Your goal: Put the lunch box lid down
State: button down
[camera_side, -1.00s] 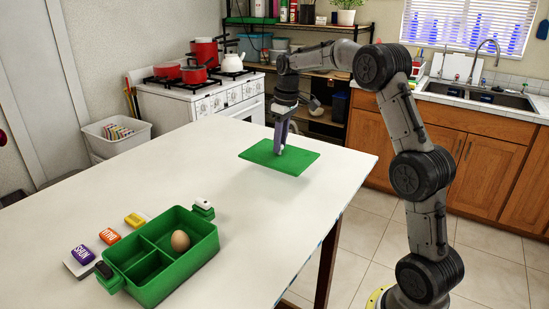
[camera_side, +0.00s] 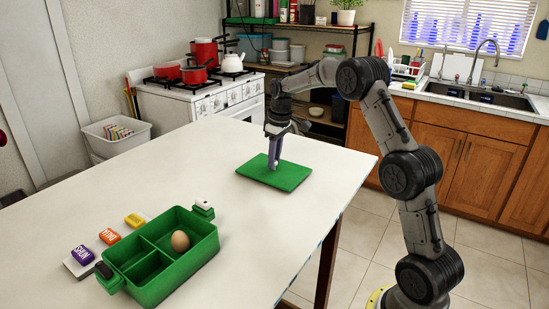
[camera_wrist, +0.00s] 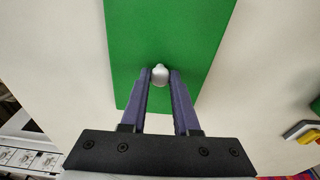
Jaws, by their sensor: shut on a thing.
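The lunch box lid (camera_side: 293,178) is a flat green rectangle with a small whitish knob (camera_wrist: 160,74) in its middle. My gripper (camera_side: 273,165) points down and is shut on the knob, with one finger on each side of it in the wrist view. The lid is level, at or just above the white table near its far right part; I cannot tell if it touches. The green lunch box (camera_side: 188,270) stands open at the table's near left. It is divided into compartments, with a brown egg (camera_side: 180,241) in the right one.
Purple (camera_side: 82,253), orange (camera_side: 109,236) and yellow (camera_side: 135,220) small packs lie left of the box. The white table (camera_side: 170,165) is clear around the lid and between lid and box. The table's right edge is near the lid.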

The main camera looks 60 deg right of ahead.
aim_at(278, 170)
jog(key=c, duration=0.7)
grip_release()
jog(key=shift+f, duration=0.1)
jog(key=shift+o, duration=0.2)
notch_tip(278, 170, up, 11)
jog(key=s, duration=0.1)
jog(key=s+a+r, duration=0.5)
jog(key=a, duration=0.2)
jog(key=s+a+f+t, duration=0.1)
jog(key=s+a+t, duration=0.2)
jog(key=s+a, duration=1)
jog(key=s, duration=0.4)
jog(key=shift+s+a, duration=0.25)
jog(key=shift+s, duration=0.05)
jog(key=shift+o, duration=0.5)
jog(key=s+a+f+t, duration=0.1)
jog(key=s+a+f, duration=0.1)
jog(key=s+f, duration=0.3)
jog(key=s, duration=0.2)
jog(key=shift+s+a+f, duration=0.25)
jog(key=shift+s+f, duration=0.15)
